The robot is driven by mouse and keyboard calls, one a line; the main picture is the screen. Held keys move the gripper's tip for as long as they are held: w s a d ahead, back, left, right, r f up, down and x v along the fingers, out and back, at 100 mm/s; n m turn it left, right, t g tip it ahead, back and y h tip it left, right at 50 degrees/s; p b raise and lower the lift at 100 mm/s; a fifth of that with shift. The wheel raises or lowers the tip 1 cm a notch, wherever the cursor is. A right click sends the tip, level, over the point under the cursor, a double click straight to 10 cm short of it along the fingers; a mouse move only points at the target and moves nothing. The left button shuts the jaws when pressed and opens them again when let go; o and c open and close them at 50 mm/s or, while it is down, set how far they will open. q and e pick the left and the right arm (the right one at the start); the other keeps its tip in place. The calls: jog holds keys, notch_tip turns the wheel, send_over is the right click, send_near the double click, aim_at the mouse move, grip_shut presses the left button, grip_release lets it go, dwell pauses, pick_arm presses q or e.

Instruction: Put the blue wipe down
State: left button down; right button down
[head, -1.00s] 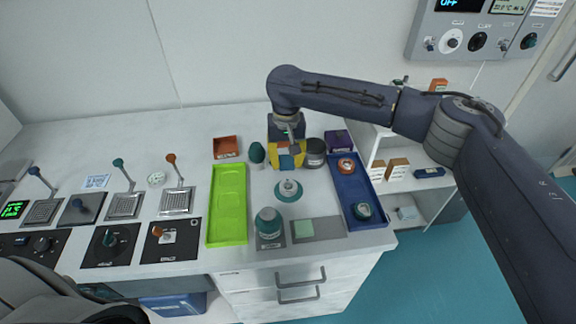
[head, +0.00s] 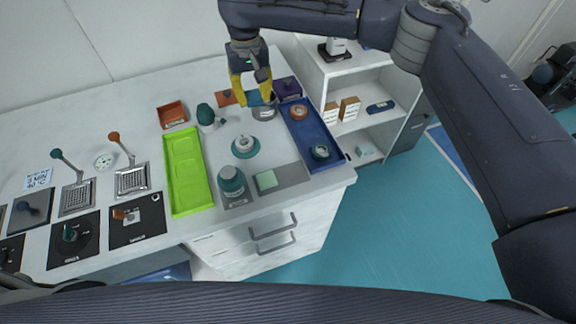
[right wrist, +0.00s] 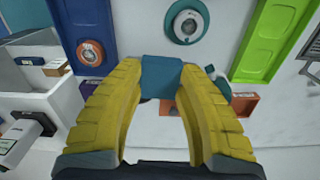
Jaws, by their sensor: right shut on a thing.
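The blue wipe (head: 257,97) is a small teal-blue piece between the yellow fingers of my right gripper (head: 254,94). In the right wrist view the wipe (right wrist: 160,75) spans the gap between the two fingertips (right wrist: 163,70). The gripper is shut on it, at the back of the bench. My left gripper is not in view.
A blue tray (head: 312,136) with an orange and a teal round piece lies right of the jar. A green tray (head: 187,172), a teal-topped bottle (head: 206,115), an orange bin (head: 172,114) and a purple box (head: 287,88) stand around. Shelves (head: 385,85) are at the right.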

jog(key=s+d+r+n, duration=0.1)
jog(key=d+r+n, duration=0.1)
jog(key=d+r, duration=0.25)
notch_tip(320, 180, up, 2)
jog(key=n, duration=1.6)
send_over(295, 173)
jog(key=shift+n, duration=0.3)
notch_tip(295, 173, down, 20)
jog(key=shift+f, duration=0.15)
jog(key=c, duration=1)
grip_release()
notch_tip(295, 173, up, 12)
jog(key=shift+r, duration=0.15)
